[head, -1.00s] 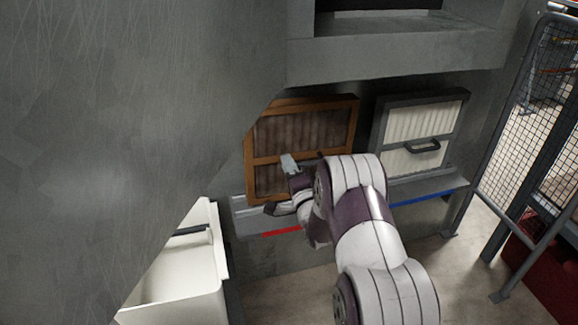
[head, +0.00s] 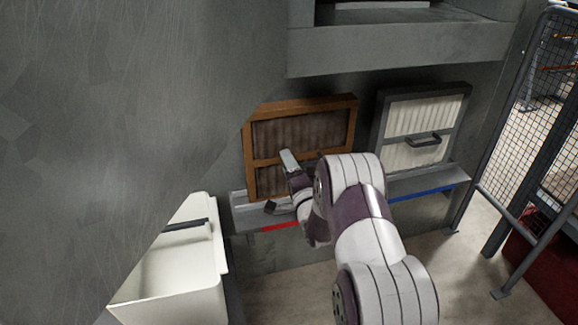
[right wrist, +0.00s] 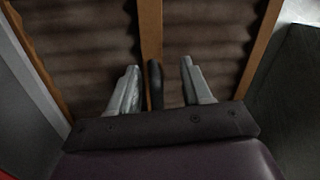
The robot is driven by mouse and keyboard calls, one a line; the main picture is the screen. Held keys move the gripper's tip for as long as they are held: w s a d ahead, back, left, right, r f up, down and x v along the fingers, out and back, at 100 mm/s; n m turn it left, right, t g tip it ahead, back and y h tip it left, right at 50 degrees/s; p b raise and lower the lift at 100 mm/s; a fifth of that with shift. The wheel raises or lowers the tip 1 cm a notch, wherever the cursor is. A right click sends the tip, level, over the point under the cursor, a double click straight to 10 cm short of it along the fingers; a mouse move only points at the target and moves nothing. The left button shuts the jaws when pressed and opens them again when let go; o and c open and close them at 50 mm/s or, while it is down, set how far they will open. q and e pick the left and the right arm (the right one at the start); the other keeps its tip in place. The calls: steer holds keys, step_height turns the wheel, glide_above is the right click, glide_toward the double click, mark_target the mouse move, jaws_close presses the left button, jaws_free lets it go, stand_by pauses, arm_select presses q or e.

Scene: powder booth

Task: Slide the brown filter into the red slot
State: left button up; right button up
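The brown filter (head: 303,130), pleated in a wooden frame, stands nearly upright against the grey wall in the head view. Its lower edge meets the grey ledge just behind the red-marked slot (head: 281,227); my right arm hides part of that edge, so how deep it sits cannot be told. My right gripper (head: 281,183) is in front of the filter's lower left part. In the right wrist view its two fingers (right wrist: 159,72) are apart, on either side of the filter's dark handle (right wrist: 155,85), with gaps showing. My left gripper is not in view.
A white filter (head: 420,122) in a dark frame stands to the right, above a blue-marked slot (head: 423,191). A white bin (head: 180,265) is at the lower left. A mesh fence (head: 530,120) bounds the right. A grey surface fills the left.

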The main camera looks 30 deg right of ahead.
steer(key=s+a+f+p, duration=0.1)
steer(key=s+a+p, duration=0.1)
steer(key=s, duration=1)
steer(key=shift+s+f+p, duration=0.2)
steer(key=shift+f+p, duration=0.15)
steer(key=shift+p, duration=0.45)
